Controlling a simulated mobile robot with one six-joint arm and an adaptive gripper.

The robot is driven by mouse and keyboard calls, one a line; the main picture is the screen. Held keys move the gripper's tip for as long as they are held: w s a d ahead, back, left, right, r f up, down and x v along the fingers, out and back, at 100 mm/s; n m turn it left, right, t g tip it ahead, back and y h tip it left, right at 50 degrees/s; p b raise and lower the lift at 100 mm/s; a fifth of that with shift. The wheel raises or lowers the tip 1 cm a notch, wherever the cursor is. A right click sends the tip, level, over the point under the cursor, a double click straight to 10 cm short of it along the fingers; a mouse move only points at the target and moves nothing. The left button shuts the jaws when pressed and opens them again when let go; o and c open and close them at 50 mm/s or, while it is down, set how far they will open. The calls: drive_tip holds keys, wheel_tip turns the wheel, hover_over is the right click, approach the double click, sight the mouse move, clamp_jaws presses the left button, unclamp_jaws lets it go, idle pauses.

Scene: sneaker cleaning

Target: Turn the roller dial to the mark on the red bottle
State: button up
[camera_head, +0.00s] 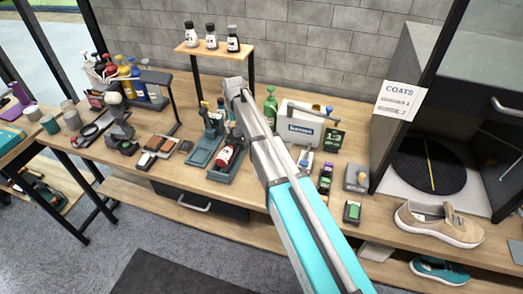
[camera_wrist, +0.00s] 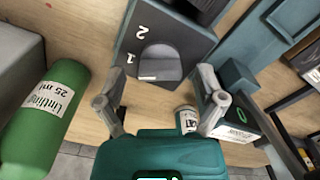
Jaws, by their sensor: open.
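A red bottle (camera_head: 229,155) with a white label lies tilted in a dark grey-green stand (camera_head: 222,173) on the bench in the head view. Its mark is too small to read there. In the wrist view, a dark grey housing (camera_wrist: 190,48) bears the white numerals 1 and 2 beside a rounded grey recess with a small white bar; I cannot tell whether this is the roller dial. My gripper (camera_wrist: 161,88) is open, with nothing between its fingers, and faces this housing. In the head view my gripper (camera_head: 235,88) is above the bench behind the red bottle.
A green bottle (camera_wrist: 42,118) with a printed label lies along the left of the wrist view. In the head view, a green bottle (camera_head: 270,108) and a white box (camera_head: 303,125) stand right of my arm. A small shelf (camera_head: 213,49) holds three bottles behind.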

drive_tip(key=shift+n, duration=0.3)
